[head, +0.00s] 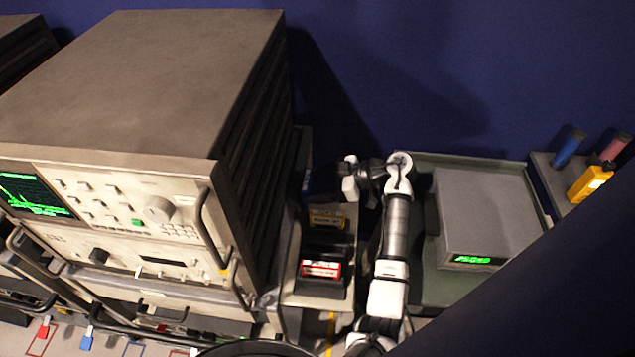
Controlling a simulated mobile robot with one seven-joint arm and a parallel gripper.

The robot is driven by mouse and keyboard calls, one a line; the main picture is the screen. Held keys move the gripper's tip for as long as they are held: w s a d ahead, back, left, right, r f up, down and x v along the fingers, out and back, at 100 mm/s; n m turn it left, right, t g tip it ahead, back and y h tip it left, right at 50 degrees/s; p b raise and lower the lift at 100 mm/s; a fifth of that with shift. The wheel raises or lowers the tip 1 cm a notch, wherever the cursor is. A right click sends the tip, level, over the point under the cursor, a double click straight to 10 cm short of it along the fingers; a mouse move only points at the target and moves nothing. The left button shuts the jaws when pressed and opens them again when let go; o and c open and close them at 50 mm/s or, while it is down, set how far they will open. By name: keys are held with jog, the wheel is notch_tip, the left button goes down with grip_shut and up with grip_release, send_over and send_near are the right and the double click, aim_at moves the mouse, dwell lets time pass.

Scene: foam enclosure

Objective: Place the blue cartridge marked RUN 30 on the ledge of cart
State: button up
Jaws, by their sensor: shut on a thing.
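My gripper (349,183) is at the far end of my arm, above the back of the cream ledge (341,232) beside the tall instrument stack. It is shut on what looks like the blue cartridge, of which only a small dark bluish part (307,181) seems to show to its left. The RUN 30 marking cannot be read. On the ledge, a dark cartridge with a yellow label (326,219) lies toward the back. A dark cartridge with a red and white label (321,268) lies in front of it.
The instrument stack (215,180) rises as a wall left of the ledge. To the right, a grey box with a green display (485,215) sits on a green-grey surface (432,280). Blue, pink and yellow objects (590,183) stand at the far right. A dark blue wall closes the back.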

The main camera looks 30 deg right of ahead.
jog(key=o, duration=1.1)
jog(key=shift+c, duration=0.2)
jog(key=shift+r, duration=0.15)
jog(key=p+v, duration=0.2)
jog(key=v, duration=1)
jog(key=shift+d, duration=0.15)
